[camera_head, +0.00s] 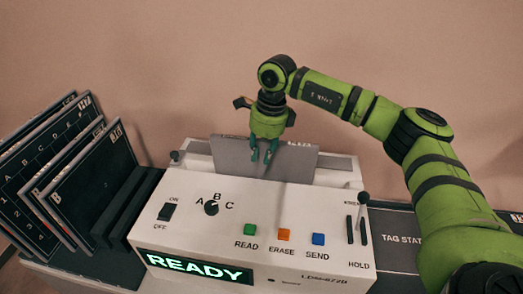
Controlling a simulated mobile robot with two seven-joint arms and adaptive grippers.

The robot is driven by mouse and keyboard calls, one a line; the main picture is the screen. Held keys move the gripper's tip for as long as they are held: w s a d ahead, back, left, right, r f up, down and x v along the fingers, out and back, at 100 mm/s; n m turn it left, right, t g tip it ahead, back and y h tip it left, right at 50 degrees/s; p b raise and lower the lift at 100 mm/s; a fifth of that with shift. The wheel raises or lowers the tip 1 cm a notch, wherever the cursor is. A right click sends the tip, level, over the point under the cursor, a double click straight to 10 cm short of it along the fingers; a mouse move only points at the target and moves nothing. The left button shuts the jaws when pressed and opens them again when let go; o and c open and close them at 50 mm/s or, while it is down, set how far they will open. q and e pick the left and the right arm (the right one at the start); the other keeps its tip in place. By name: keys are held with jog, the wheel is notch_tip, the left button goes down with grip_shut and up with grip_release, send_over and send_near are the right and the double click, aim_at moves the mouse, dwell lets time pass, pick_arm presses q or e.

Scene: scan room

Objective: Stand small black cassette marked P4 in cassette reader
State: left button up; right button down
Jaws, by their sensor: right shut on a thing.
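The cassette reader (193,232) is a white console with a sloped front and a lit READY display. A flat grey panel (226,158), apparently the cassette, stands upright, slightly tilted in the picture, at the slot along the reader's top. Its lower edge is hidden behind the reader's front, so I cannot tell how deep it sits. Small marks at its top right are too small to read, and I cannot make out P4. My right gripper (262,153) points down and is shut on the panel's upper edge near its middle. My left gripper is out of view.
Several large black cassettes (92,187) lean in a dark slotted rack (128,205) at the left. A small lever (363,215) stands up at the reader's right. A dark surface marked TAG STAT (398,239) lies right of it, partly behind my arm. A plain wall is behind.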

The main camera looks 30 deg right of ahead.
jog(key=shift+f+b, duration=0.35)
jog(key=shift+f, duration=0.2)
jog(key=c, duration=1)
grip_release()
jog(key=r, duration=0.4)
jog(key=d+r, duration=0.1)
jog(key=r, duration=0.3)
jog(key=s+r, duration=0.1)
jog(key=r, duration=0.3)
jog(key=shift+s+d, duration=0.1)
jog(key=shift+d, duration=0.05)
notch_tip(320, 180, up, 6)
jog(key=p, duration=0.5)
jog(key=shift+p, duration=0.3)
